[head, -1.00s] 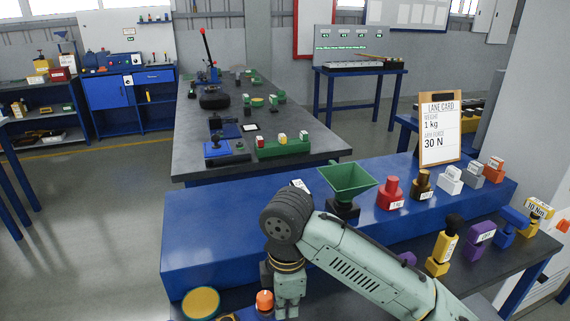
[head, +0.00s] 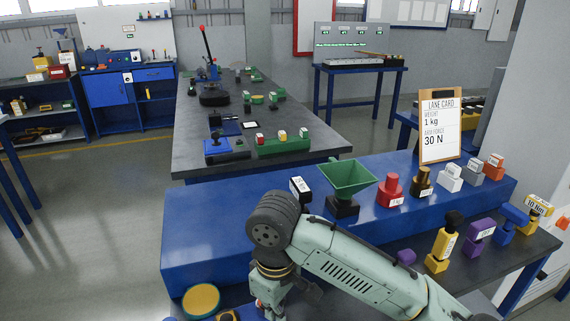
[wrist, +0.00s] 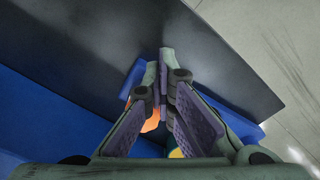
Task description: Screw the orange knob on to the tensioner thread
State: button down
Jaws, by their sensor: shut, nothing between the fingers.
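My gripper (wrist: 164,78) is shut, its purple-padded fingers meeting at the tips with nothing held. In the head view my gripper (head: 278,300) is low at the near bench edge, partly cut off by the frame. An orange piece, which looks like the knob (wrist: 151,122), shows behind the left finger in the wrist view, mostly covered. Only a small orange-red spot of it (head: 260,303) shows beside my gripper in the head view. I cannot tell whether it sits on a thread. I cannot make out the tensioner thread in either view.
A yellow disc with a teal rim (head: 201,300) lies left of my gripper. A blue raised ledge (head: 220,240) runs behind it, bearing a green hopper (head: 348,178), a red weight (head: 390,190) and other weights. A yellow tool (head: 443,245) and purple block (head: 479,237) stand to the right.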

jog(key=m, duration=0.1)
jog(key=s+a+m, duration=0.1)
jog(key=m, duration=0.3)
jog(key=shift+s+a, duration=0.15)
jog(key=shift+a, duration=0.25)
jog(key=c, duration=2.3)
grip_release()
jog(key=o, duration=0.4)
jog(key=shift+r, duration=1.2)
jog(key=shift+r, duration=0.1)
